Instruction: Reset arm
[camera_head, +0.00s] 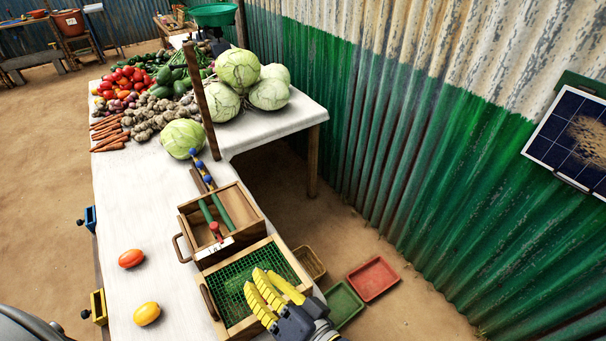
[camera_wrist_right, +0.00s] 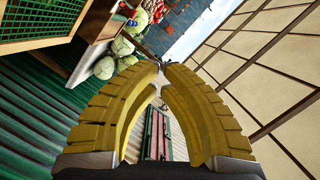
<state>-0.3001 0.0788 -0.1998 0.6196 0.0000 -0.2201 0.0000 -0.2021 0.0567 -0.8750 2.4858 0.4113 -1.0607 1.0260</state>
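My right gripper (camera_head: 262,279) has yellow ribbed fingers and hangs over the right part of the mesh-topped wooden box in the head view. In the right wrist view its fingers (camera_wrist_right: 162,78) curve toward each other, with a narrow gap between the tips and a wider one lower down. Nothing is held between them, so it looks open and empty. My left gripper is out of view; only a grey part of my own shows at the bottom left corner of the head view.
The white table (camera_head: 137,205) holds a green-mesh box (camera_head: 235,277), an open wooden box (camera_head: 243,187), a red-orange oval item (camera_head: 131,258), a yellow one (camera_head: 147,313) and vegetables behind. Red (camera_head: 373,278) and green (camera_head: 343,303) trays lie right of it. A corrugated wall (camera_head: 420,130) bounds the right.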

